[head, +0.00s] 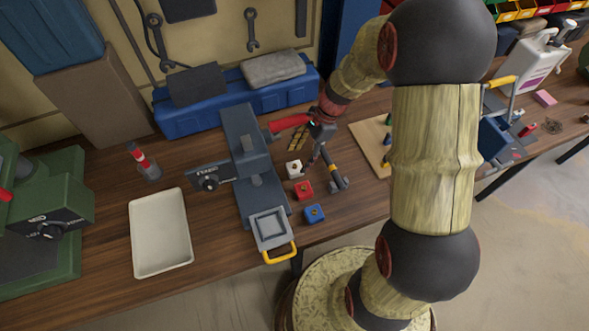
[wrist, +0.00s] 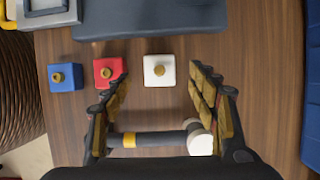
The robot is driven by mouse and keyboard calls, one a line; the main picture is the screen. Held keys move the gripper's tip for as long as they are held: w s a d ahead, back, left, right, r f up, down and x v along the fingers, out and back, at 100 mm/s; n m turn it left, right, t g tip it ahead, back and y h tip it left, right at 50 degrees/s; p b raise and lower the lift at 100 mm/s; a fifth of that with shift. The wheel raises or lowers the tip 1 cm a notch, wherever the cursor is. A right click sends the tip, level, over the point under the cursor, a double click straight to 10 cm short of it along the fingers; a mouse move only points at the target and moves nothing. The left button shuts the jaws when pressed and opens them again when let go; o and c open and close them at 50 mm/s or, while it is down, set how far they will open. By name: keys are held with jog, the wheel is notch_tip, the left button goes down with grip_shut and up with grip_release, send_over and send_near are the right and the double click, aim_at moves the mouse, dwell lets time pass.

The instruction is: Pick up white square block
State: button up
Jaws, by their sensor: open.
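The white square block (head: 293,169) sits on the wooden bench beside the grey vise-like machine, with a small round brass piece on its top. In the wrist view the white block (wrist: 160,71) lies ahead of and between the spread fingers of my gripper (wrist: 160,90), apart from both. My gripper (head: 316,158) is open and empty, just right of the white block in the head view. A red block (head: 303,190) and a blue block (head: 314,213) stand in a row with it; the red block (wrist: 108,71) is close to the left finger in the wrist view.
A dark hammer-like tool with a yellow band (wrist: 150,139) lies near the gripper's base in the wrist view. The grey machine (head: 246,160) stands left of the blocks. A pale empty tray (head: 135,258) is further left, and a blue toolbox (head: 235,108) is behind.

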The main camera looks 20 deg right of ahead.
aim_at(295, 165)
jog(key=b+x, duration=0.2)
jog(key=x, duration=0.3)
jog(key=shift+f, duration=0.2)
jog(key=shift+r, duration=0.1)
jog(key=c, duration=0.3)
jog(key=c, duration=1)
